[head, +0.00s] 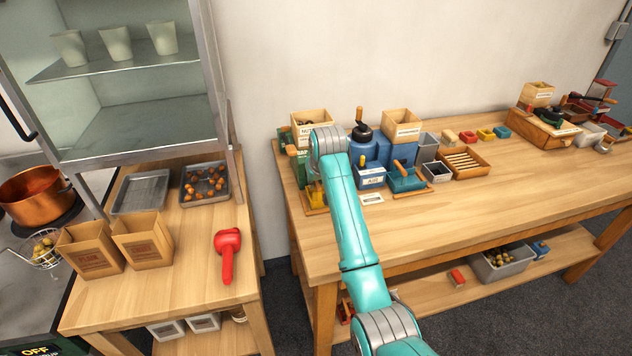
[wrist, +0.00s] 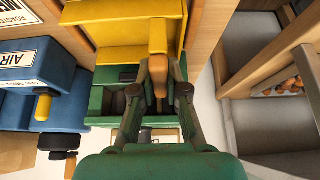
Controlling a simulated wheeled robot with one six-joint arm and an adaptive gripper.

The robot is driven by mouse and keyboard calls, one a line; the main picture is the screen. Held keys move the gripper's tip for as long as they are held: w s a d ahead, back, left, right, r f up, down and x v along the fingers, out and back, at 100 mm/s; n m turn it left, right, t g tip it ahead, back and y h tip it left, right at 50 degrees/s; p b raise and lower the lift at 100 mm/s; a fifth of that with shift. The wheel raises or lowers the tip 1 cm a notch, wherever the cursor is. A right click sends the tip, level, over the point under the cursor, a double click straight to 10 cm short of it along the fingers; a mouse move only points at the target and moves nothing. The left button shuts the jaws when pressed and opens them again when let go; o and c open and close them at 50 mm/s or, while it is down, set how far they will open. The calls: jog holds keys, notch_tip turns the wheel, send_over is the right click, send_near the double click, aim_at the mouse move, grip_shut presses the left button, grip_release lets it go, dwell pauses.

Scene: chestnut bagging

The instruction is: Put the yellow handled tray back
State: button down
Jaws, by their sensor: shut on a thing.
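The yellow tray (wrist: 105,12) fills the upper middle of the wrist view, and its orange-yellow handle (wrist: 157,35) points down toward me. My gripper (wrist: 159,75) is shut on the handle, with one dark finger on each side. A green unit (wrist: 108,100) with a dark opening lies right by the tray's near edge. In the head view part of the yellow tray (head: 315,195) shows at the left end of the long table, beside my arm. My fingers are hidden there behind my wrist. I cannot tell how far the tray sits inside the green unit.
A blue unit labelled AIR (wrist: 40,75) stands close on the left in the wrist view. Wooden bins (head: 402,124) and a slatted wooden tray (head: 463,162) stand on the long table (head: 450,230). Its front middle is clear. A red scoop-like tool (head: 227,252) lies on the left table.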

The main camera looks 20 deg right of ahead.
jog(key=c, duration=1.2)
grip_release()
jog(key=shift+r, duration=0.1)
jog(key=v, duration=1.2)
